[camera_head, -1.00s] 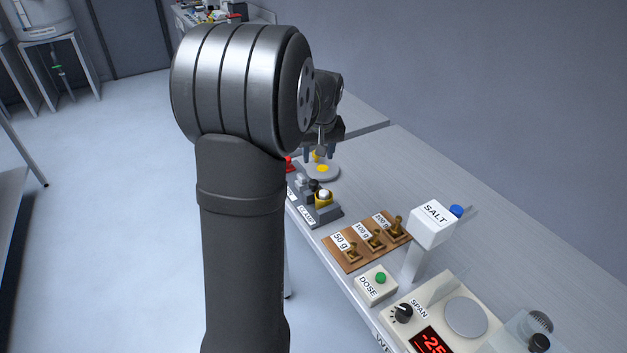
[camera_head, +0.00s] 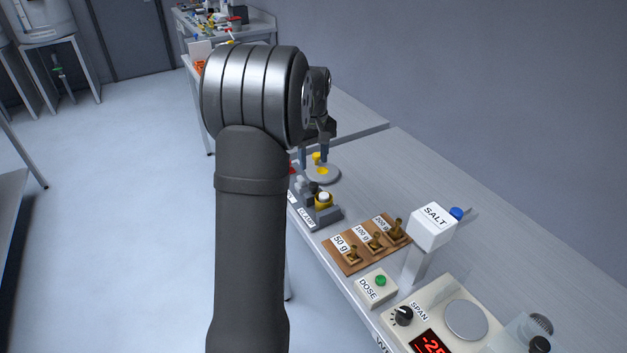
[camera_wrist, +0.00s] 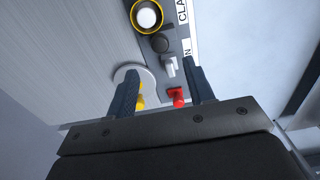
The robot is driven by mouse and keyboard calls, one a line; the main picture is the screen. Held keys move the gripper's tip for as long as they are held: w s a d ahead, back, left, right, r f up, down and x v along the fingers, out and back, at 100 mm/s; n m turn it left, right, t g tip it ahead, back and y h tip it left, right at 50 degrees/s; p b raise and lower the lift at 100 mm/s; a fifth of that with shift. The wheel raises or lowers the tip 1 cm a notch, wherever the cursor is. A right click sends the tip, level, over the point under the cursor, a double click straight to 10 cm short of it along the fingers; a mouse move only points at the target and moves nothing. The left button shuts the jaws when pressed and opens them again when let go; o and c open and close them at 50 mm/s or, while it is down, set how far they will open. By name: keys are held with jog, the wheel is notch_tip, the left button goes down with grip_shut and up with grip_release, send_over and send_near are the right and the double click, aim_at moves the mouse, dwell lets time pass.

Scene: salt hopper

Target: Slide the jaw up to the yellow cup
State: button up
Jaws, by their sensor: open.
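The yellow cup (camera_head: 317,160) shows as a small yellow shape at a round grey disc (camera_head: 331,175) on the bench. In the wrist view a yellow bit of it (camera_wrist: 140,102) shows beside the left finger, mostly hidden by that finger. The grey disc (camera_wrist: 121,74) lies behind this finger. My gripper (camera_head: 314,154) is open, fingers pointing down close to the cup. I cannot tell whether a finger touches the cup.
A clamp panel (camera_head: 328,215) with knobs and a yellow-ringed white button stands close by. A red knob (camera_wrist: 177,96) shows near the right finger. A weights board (camera_head: 362,258), the salt hopper (camera_head: 432,226) and a dose box (camera_head: 368,290) stand nearer. The bench right of the disc is clear.

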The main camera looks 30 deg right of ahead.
aim_at(313, 184)
notch_tip(313, 184, down, 8)
jog(key=shift+f, duration=0.1)
jog(key=shift+c, duration=0.2)
